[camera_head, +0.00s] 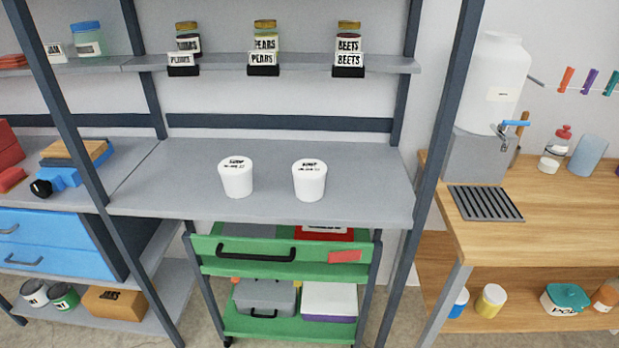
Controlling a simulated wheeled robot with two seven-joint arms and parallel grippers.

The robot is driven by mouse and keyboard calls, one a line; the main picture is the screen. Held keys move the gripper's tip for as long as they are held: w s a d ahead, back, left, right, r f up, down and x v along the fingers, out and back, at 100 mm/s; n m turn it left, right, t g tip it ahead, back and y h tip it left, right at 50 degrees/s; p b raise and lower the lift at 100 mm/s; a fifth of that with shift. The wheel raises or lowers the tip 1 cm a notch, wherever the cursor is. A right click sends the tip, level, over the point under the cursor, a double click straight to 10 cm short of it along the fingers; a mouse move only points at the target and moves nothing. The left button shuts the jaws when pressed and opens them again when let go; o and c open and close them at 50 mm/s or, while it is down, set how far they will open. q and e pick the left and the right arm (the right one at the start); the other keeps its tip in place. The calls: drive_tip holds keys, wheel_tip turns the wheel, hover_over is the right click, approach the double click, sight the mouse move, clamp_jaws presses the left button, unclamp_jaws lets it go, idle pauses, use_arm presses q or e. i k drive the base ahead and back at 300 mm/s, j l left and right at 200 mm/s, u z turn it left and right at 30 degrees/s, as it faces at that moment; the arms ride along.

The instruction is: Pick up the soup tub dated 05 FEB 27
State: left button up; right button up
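Two white soup tubs stand upright on the grey middle shelf (370,200). The left tub (236,182) and the right tub (309,184) look alike and stand apart, with a clear gap between them. Each lid carries dark printed text, a larger top line over a smaller line. The smaller lines are too small to read, so I cannot tell which tub is dated 05 FEB 27. Neither of my grippers shows in the head view.
Jars labelled PLUMS, PEARS (264,42) and BEETS (348,45) stand on the upper shelf. Dark upright posts (437,140) frame the bay. A green cart (300,252) stands below. The shelf around the tubs is clear.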

sight(308, 174)
drive_tip(key=i+j, duration=0.45)
drive_tip(key=j, duration=0.25)
drive_tip(key=i+j, duration=0.25)
drive_tip(key=j+z, duration=0.05)
